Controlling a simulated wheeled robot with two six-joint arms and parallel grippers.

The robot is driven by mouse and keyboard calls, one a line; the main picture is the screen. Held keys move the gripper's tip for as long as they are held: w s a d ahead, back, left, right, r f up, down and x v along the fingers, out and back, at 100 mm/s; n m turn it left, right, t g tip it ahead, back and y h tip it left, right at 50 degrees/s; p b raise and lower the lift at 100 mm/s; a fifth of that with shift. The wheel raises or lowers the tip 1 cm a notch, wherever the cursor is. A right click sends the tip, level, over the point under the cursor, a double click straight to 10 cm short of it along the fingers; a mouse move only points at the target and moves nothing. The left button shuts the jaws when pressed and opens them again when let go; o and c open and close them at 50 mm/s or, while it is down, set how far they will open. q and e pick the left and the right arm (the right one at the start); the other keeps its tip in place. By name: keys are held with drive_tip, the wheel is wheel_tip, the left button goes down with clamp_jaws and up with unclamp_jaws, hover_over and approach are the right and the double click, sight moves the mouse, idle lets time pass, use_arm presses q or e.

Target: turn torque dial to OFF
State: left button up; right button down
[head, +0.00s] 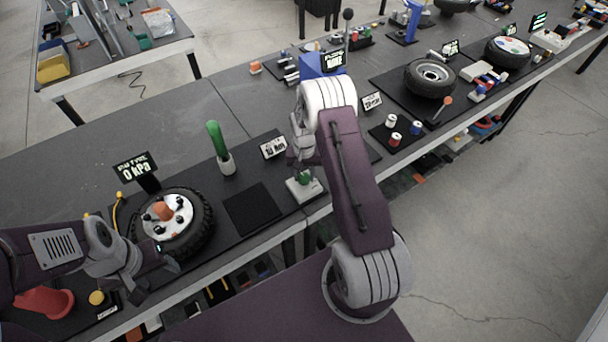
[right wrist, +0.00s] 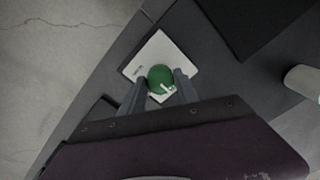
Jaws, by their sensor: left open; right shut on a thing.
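The torque dial is a green knob (head: 304,177) on a white square base (head: 312,190) at the near edge of the bench. My right gripper (head: 302,168) reaches down onto it and is shut on the knob. In the right wrist view, the green knob (right wrist: 160,78) sits between the two fingers (right wrist: 160,86), over the white base (right wrist: 182,52). A white pointer mark shows on the knob's lower side. The small label on the base is too small to read. My left gripper (head: 165,265) is open and empty, beside the tyre at the lower left.
A black pad (head: 252,208) lies left of the dial. A tyre (head: 205,222) with a 0 kPa sign (head: 136,166) lies farther left.

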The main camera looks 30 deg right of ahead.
sight(304, 176)
drive_tip(key=c, duration=0.9)
unclamp_jaws()
drive_tip(key=shift+w+d, duration=0.1)
wheel_tip(304, 176, up, 9)
drive_tip(key=b, duration=0.1)
drive_tip(key=s+a+r+n+t, duration=0.15)
drive_tip(key=s+a+r, duration=0.25)
drive_tip(key=a+r, duration=0.45)
drive_tip(key=s+a+f+n, duration=0.1)
drive_tip(key=s+n, duration=0.1)
drive_tip(key=s, duration=0.5)
drive_tip(key=s+a+f+n, duration=0.1)
drive_tip(key=s+n, duration=0.1)
drive_tip(key=s, duration=0.5)
drive_tip(key=shift+a+f, duration=0.15)
drive_tip(key=shift+a, duration=0.15)
